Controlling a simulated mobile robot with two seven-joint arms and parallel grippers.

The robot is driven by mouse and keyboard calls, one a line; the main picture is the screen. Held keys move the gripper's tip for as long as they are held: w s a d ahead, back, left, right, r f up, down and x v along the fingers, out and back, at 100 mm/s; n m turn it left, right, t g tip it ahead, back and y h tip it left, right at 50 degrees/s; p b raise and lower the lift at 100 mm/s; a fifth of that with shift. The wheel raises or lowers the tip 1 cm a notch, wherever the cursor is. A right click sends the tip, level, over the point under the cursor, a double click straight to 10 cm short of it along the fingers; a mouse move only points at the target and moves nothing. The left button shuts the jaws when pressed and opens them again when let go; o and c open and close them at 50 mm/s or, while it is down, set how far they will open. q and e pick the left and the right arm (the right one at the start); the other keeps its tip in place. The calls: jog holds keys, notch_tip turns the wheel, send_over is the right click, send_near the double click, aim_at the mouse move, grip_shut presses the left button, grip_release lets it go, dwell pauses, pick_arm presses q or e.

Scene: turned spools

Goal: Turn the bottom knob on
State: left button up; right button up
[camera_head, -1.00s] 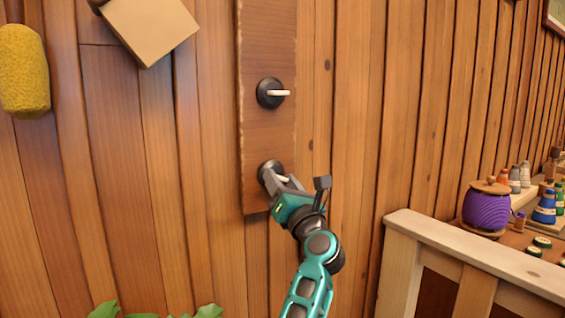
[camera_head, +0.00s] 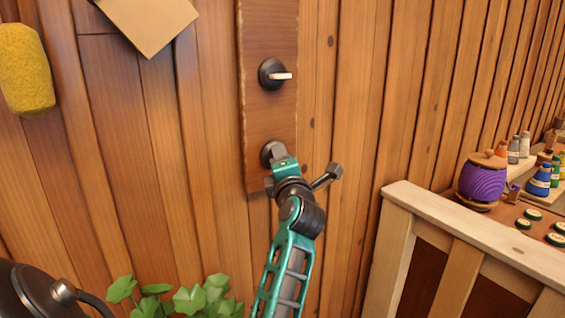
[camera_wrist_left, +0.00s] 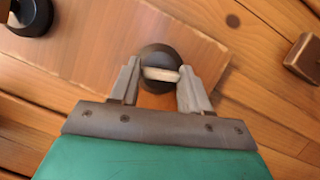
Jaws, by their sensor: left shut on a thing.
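Two black round knobs with cream handles sit one above the other on a dark vertical board (camera_head: 268,110). The top knob (camera_head: 268,73) has its handle pointing right in the head view. My left gripper (camera_head: 278,157) is at the bottom knob (camera_head: 266,151), whose handle is hidden there. In the left wrist view, the bottom knob's handle (camera_wrist_left: 161,74) lies between the two fingers of my left gripper (camera_wrist_left: 158,85), which are shut on it. The handle runs roughly along the board, slightly tilted from its length. My right gripper is not in view.
A plank wall surrounds the board. A leafy plant (camera_head: 190,298) and a dark kettle-like object (camera_head: 35,292) are below.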

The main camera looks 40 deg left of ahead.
pick_arm(q)
jog(key=shift+r+m+h, duration=0.1)
jog(key=shift+m+h, duration=0.5)
jog(key=shift+m, duration=0.9)
jog(key=o, duration=1.1)
jog(key=shift+c, duration=0.2)
